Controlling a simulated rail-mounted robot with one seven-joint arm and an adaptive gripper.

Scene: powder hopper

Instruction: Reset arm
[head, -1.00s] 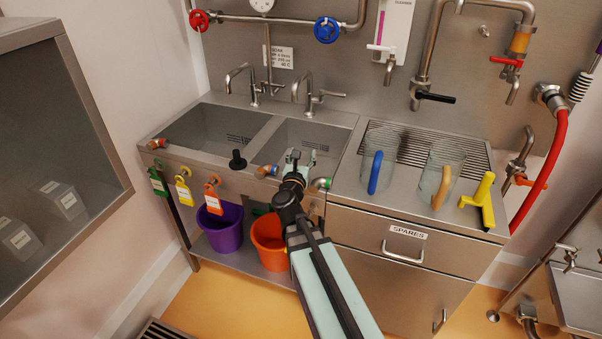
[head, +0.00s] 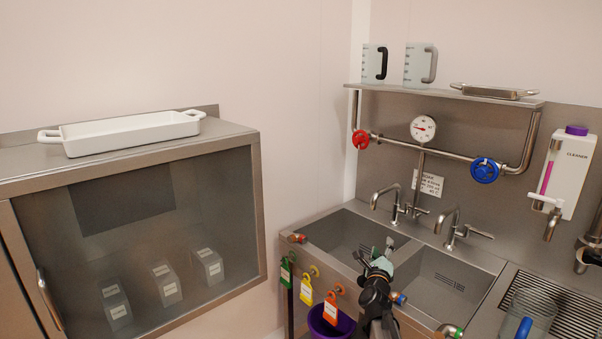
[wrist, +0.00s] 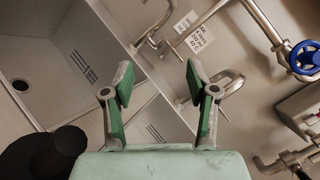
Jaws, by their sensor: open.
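My gripper (head: 380,250) is in front of the double sink in the head view, near the divider between the two basins. In the wrist view my gripper (wrist: 158,85) has its two green-padded fingers spread wide, with nothing between them. The left basin (head: 345,238) and the right basin (head: 450,280) lie beyond it. Two sink taps stand behind, the left tap (head: 385,190) and the right tap (head: 452,222). My arm hides part of the sink's front edge.
Green (head: 286,270), yellow (head: 306,290) and orange (head: 331,308) tags hang at the sink front. A glass-fronted cabinet (head: 255,205) stands left, with a white tray (head: 130,130) on top. A shelf (head: 400,90) holds jugs. A blue valve wheel (head: 485,170) sits on the wall pipe.

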